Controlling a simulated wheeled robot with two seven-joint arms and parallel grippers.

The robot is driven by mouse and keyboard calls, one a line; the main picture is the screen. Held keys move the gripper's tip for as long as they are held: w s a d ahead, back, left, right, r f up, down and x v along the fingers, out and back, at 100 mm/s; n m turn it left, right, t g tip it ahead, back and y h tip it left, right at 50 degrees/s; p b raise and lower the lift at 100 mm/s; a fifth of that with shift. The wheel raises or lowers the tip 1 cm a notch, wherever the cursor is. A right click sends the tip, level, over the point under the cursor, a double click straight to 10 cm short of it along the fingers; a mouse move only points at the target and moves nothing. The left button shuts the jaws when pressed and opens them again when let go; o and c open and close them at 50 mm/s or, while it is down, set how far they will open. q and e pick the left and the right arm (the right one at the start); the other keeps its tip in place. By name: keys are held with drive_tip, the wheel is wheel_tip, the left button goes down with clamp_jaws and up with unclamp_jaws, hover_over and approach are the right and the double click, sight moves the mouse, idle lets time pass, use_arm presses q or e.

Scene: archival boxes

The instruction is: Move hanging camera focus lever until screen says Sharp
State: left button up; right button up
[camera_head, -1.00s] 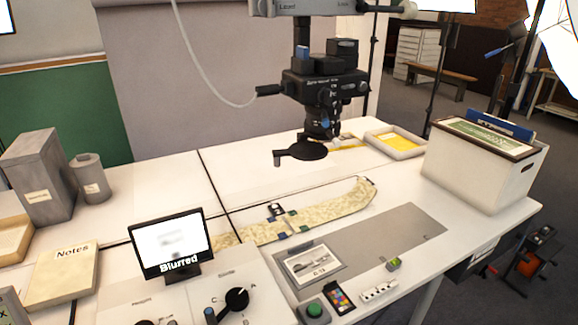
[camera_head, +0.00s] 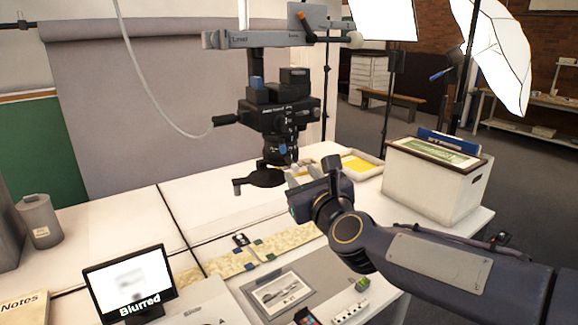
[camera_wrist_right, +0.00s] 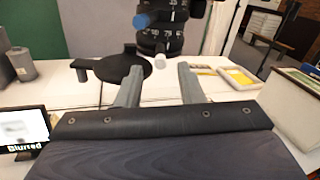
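The black hanging camera (camera_head: 278,118) points down over the table. In the right wrist view its ringed lens (camera_wrist_right: 165,38) has a blue knob (camera_wrist_right: 141,21) on the left and a short white-tipped lever (camera_wrist_right: 160,61) low at the front. I cannot tell for sure which is the focus lever. The small screen (camera_head: 130,283) reads "Blurred"; it also shows in the right wrist view (camera_wrist_right: 22,130). My right gripper (camera_head: 300,172) is just below and right of the lens. In the wrist view its two fingers (camera_wrist_right: 161,84) are open, with the white tip beyond and above the gap. My left gripper is out of view.
A black disc on an arm (camera_head: 260,178) sticks out beneath the lens. A mottled strip (camera_head: 285,240) and a photo card (camera_head: 277,293) lie on the table below. A white file box (camera_head: 430,185) stands at the right, near a yellow-lined tray (camera_head: 362,162).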

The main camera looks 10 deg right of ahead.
sight(296, 170)
drive_tip(key=w+p, duration=0.1)
drive_tip(key=w, duration=0.5)
drive_tip(key=shift+a, duration=0.2)
drive_tip(key=shift+c, duration=0.4)
clamp_jaws()
